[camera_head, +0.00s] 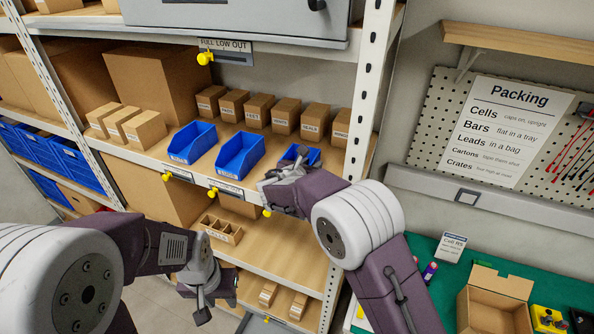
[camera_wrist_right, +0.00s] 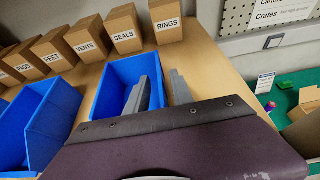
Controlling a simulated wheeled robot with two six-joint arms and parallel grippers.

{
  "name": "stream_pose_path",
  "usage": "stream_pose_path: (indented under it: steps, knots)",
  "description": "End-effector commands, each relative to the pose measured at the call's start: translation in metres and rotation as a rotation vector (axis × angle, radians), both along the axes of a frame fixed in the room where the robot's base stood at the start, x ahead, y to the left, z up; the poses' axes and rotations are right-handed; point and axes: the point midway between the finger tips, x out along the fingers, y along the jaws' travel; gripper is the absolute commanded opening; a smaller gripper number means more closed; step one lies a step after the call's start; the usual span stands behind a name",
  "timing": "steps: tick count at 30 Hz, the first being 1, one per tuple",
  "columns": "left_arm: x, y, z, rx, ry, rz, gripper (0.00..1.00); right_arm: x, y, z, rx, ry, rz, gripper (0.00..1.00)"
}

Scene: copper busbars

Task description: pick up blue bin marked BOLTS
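Three blue bins stand in a row on the middle shelf: a left bin (camera_head: 190,141), a middle bin (camera_head: 240,154) and a right bin (camera_head: 309,154). Labels on their fronts are too small or hidden to read, so I cannot tell which is marked BOLTS. My right gripper (camera_wrist_right: 160,75) is at the right bin (camera_wrist_right: 113,78), which it partly covers in the head view. It is open, with one finger over the bin's inside and the other beyond its right wall; contact cannot be told. My left gripper (camera_head: 203,302) hangs low before the shelves, away from the bins.
Small labelled cartons (camera_head: 258,110) line the shelf behind the bins. A wooden divided tray (camera_head: 222,229) is on the shelf below. The rack's upright post (camera_head: 371,75) stands right of the right bin. A green bench (camera_head: 440,275) with an open carton (camera_head: 496,305) is further right.

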Motion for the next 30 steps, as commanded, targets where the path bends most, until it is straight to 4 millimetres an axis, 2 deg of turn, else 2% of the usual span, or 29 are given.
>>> stream_pose_path:
  steps: [1,3,30]
  knots:
    - [0.0000,0.0000,-0.0003,0.000,0.000,0.000,0.36,-0.0001,-0.0001,-0.0003,0.000,0.000,0.000,0.20]
    - [0.0000,0.0000,-0.0004,0.000,0.000,0.000,0.36,-0.0001,-0.0002,-0.0002,0.000,0.000,0.000,0.00]
    - [0.0001,0.0000,-0.0003,0.000,0.000,0.000,0.36,-0.0003,-0.0001,0.0001,0.000,0.000,-0.001,0.00]
